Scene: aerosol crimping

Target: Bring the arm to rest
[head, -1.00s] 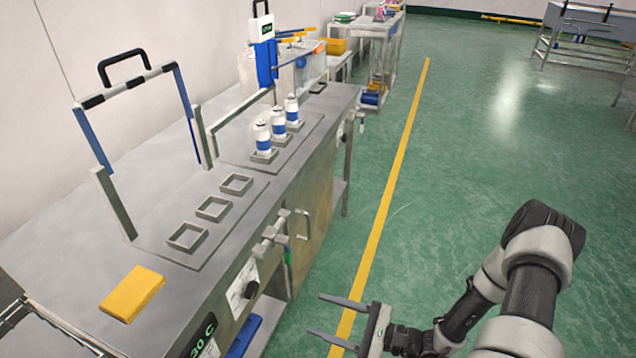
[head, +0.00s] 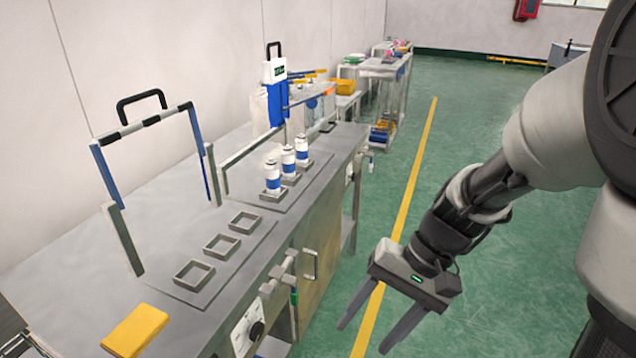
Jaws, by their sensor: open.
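My gripper (head: 363,336) is at the lower middle of the head view, in front of the bench's right side and over the green floor. Its two fingers point down and stand apart with nothing between them. My arm comes in from the right edge, bent down toward the gripper. The gripper looks clear of the bench and of everything on it.
A steel bench (head: 60,262) fills the left, with a gate-like frame (head: 207,170), empty square holders (head: 194,274) and a yellow block (head: 135,330). Three white-and-blue cans (head: 272,178) stand in holders farther back. The green floor (head: 500,270) to the right is open.

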